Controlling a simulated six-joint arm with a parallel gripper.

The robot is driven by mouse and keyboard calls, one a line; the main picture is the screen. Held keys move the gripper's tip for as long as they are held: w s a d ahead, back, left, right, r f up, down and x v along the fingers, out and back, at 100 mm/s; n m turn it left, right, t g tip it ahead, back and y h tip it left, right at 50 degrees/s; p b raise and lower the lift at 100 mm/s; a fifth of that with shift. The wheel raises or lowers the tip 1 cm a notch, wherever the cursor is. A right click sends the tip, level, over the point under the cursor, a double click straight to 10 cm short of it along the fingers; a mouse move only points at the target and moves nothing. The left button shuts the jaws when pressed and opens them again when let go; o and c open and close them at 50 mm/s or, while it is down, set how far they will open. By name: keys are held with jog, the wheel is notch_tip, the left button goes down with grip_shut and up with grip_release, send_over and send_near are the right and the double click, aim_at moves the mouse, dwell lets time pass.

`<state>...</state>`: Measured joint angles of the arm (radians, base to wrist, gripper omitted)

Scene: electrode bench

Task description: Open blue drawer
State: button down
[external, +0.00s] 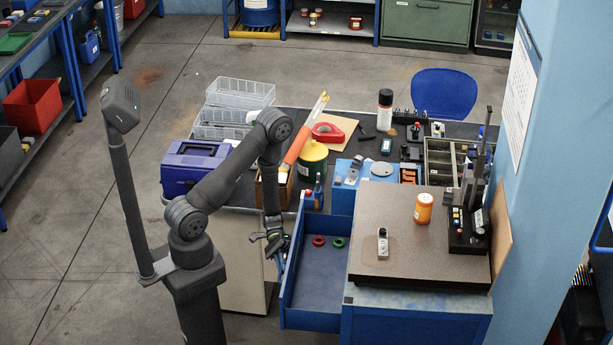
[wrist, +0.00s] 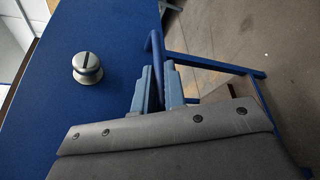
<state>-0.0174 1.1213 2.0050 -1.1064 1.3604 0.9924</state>
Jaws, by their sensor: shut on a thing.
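The blue drawer (external: 318,273) is pulled well out to the left of the blue cabinet (external: 415,308), and its inside shows. Its blue front panel (wrist: 90,90) fills the left of the wrist view, with a round metal lock (wrist: 87,67) on it. My gripper (external: 276,248) is at the outer left side of the drawer front. In the wrist view my gripper (wrist: 158,75) has one finger on each side of the blue bar handle (wrist: 154,45) and is shut on it. The finger contact is partly hidden.
A red ring (external: 319,241) and a green ring (external: 339,242) lie in the drawer. A white bottle (external: 382,243) and an orange jar (external: 423,208) stand on the cabinet top. The cluttered bench is behind; open floor (external: 80,250) lies to the left.

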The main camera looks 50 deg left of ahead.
jog(key=s+a, duration=0.4)
jog(key=a, duration=0.1)
jog(key=shift+s, duration=0.4)
jog(key=shift+f, duration=0.1)
jog(key=c, duration=1.5)
grip_release()
jog(key=v, duration=0.7)
jog(key=shift+w+a, duration=0.1)
